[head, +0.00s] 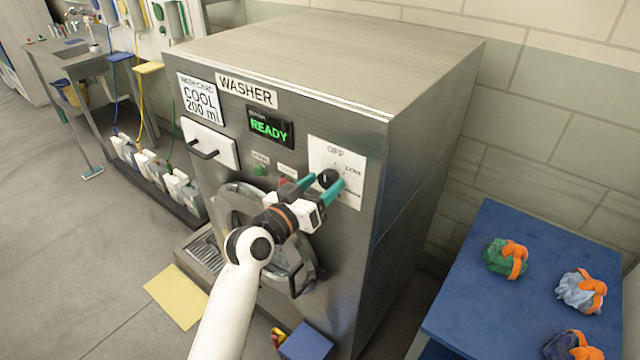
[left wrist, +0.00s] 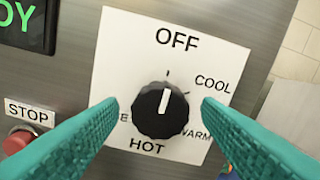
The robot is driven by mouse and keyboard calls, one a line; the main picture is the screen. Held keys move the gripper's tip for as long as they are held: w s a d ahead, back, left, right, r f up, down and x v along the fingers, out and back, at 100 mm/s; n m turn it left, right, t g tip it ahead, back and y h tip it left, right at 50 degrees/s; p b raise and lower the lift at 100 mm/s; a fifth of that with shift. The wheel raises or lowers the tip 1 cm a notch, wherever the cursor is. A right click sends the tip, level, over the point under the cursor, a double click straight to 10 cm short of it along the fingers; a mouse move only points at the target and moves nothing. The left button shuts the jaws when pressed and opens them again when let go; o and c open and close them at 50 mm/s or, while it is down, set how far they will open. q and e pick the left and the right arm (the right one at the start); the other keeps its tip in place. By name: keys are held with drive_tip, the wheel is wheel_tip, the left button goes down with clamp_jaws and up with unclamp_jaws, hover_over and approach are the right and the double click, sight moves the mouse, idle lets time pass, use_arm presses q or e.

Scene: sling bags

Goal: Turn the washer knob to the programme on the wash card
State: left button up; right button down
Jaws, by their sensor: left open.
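The wash card (head: 200,98) on the washer (head: 375,190) reads COOL 200 ml. The black washer knob (left wrist: 160,110) sits on a white dial plate (left wrist: 185,62) marked OFF, COOL, WARM and HOT, with a label at left partly hidden. Its white pointer line stands nearly upright, toward OFF. The knob also shows in the head view (head: 328,178). My left gripper (head: 321,188) is open, its teal fingers on either side of the knob. In the left wrist view the fingertips (left wrist: 161,103) flank the knob with gaps showing. My right gripper is not in view.
The display (head: 270,128) reads READY. A red STOP button (left wrist: 18,141) is left of the dial, close to a finger. A drawer (head: 209,145) and round door (head: 240,205) are on the front. A blue table (head: 480,290) at right holds several bundles.

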use_arm(q)
drive_tip(key=shift+c, duration=0.6)
drive_tip(key=c, duration=0.9)
drive_tip(key=shift+m, duration=0.3)
drive_tip(key=shift+m+b, duration=0.65)
drive_tip(key=shift+m, duration=0.25)
drive_tip(key=m, duration=0.2)
drive_tip(key=shift+m+b, duration=0.3)
drive_tip(key=shift+m, duration=0.1)
drive_tip(key=m, duration=0.3)
drive_tip(key=shift+m, duration=1.8)
